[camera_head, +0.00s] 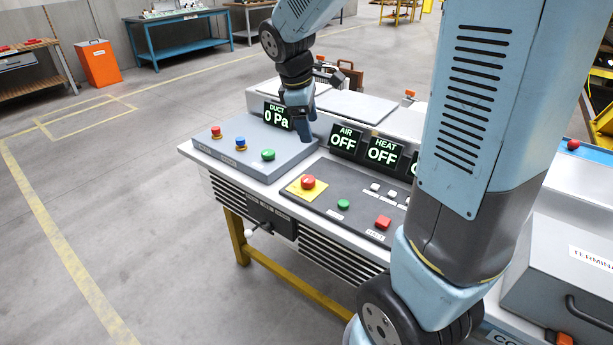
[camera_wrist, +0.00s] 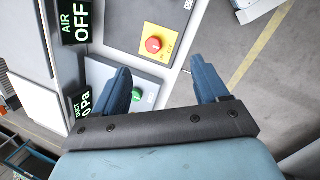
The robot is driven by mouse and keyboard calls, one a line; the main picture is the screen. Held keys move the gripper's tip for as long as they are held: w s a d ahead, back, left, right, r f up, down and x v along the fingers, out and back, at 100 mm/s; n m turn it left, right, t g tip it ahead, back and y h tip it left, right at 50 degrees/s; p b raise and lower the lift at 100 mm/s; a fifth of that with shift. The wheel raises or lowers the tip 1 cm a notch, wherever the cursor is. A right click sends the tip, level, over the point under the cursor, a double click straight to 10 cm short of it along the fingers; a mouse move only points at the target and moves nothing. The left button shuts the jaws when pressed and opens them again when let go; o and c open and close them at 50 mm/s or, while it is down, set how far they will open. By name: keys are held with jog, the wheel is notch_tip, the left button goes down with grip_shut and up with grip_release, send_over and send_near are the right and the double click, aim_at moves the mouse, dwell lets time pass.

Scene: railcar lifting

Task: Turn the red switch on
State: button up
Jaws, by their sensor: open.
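Several red controls show on the console. A round red mushroom button (camera_head: 308,182) sits on a yellow plate on the dark panel; it also shows in the wrist view (camera_wrist: 153,45). A small red button (camera_head: 216,131) is at the left end of the grey panel, and a square red button (camera_head: 383,222) is on the dark panel. I cannot tell which is the red switch. My gripper (camera_head: 306,122) is above the console near the DUCT display. In the wrist view, its two blue fingers (camera_wrist: 161,78) are wide apart with nothing between them.
The grey panel also has a blue button (camera_head: 240,142) and a green button (camera_head: 268,154). The DUCT display (camera_head: 277,115) reads 0 Pa; the AIR (camera_head: 345,140) and HEAT (camera_head: 382,151) displays read OFF. A white-knobbed handle (camera_head: 250,233) projects from the console front. Floor at left is clear.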

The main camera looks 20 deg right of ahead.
aim_at(307, 178)
jog(key=w+a+f+n+g+h, duration=0.1)
jog(key=w+a+f+n+h, duration=0.15)
jog(key=w+f+n, duration=0.5)
jog(key=shift+m+y, duration=0.25)
jog(key=shift+m, duration=0.5)
jog(key=x, duration=0.5)
jog(key=a+x, duration=0.1)
jog(key=x, duration=0.9)
jog(key=shift+a+f, duration=0.15)
jog(key=shift+f, duration=0.5)
jog(key=shift+c, duration=0.3)
